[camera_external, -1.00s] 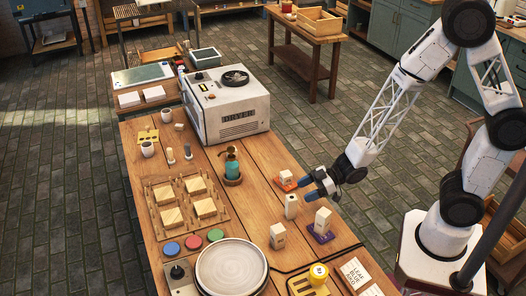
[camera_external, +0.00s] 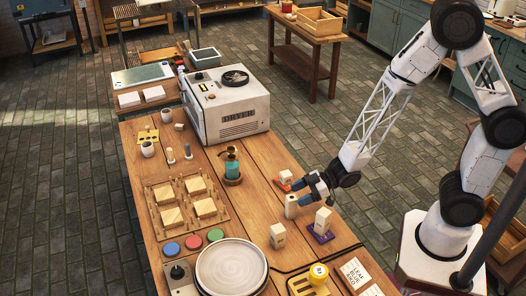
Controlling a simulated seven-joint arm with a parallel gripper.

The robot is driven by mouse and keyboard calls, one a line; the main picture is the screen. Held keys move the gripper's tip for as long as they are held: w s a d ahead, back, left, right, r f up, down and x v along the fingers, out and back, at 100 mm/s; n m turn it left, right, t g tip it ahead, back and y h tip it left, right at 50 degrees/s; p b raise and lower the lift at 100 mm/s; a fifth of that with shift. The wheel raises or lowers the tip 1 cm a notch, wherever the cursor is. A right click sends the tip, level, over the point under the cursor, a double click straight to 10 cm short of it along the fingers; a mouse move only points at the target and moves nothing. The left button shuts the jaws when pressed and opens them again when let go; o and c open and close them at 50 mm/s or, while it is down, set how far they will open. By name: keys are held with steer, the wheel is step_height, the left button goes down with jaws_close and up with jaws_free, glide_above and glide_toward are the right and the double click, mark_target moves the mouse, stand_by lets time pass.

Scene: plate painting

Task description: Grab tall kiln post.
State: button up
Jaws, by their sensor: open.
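Several pale posts stand at the right edge of the wooden table. A slim cream post (camera_external: 291,208) stands upright without a mat. A taller blocky post (camera_external: 323,219) stands on a purple pad (camera_external: 322,237). A short post (camera_external: 286,175) stands by an orange pad (camera_external: 284,186), and another block post (camera_external: 277,237) stands nearer the camera. I cannot tell for sure which is the tall kiln post. My gripper (camera_external: 299,192) is open, its blue-tipped fingers around or just beside the top of the slim cream post. Contact is too small to make out.
A teal pump bottle (camera_external: 231,165) and a white dryer (camera_external: 229,105) stand farther back. A large round plate (camera_external: 231,266), coloured discs (camera_external: 193,242) and a wooden peg rack (camera_external: 160,234) fill the near left. Bare wood lies left of the posts.

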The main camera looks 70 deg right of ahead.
mark_target(288, 198)
stand_by(0.3)
steer(key=shift+x, duration=2.6)
steer(key=shift+r, duration=0.15)
steer(key=shift+c, duration=0.3)
steer(key=c, duration=1.1)
steer(key=shift+o, duration=0.2)
steer(key=shift+r, duration=0.1)
steer(key=shift+a+r, duration=0.1)
steer(key=shift+r, duration=1.3)
steer(key=shift+s+r, duration=0.2)
steer(key=shift+r, duration=0.15)
steer(key=s+d, duration=0.1)
steer(key=s, duration=0.6)
steer(key=s+d+r, duration=0.1)
steer(key=s+d, duration=0.1)
steer(key=s, duration=0.6)
steer(key=shift+d, duration=0.35)
steer(key=shift+s+r, duration=0.1)
steer(key=shift+r, duration=0.05)
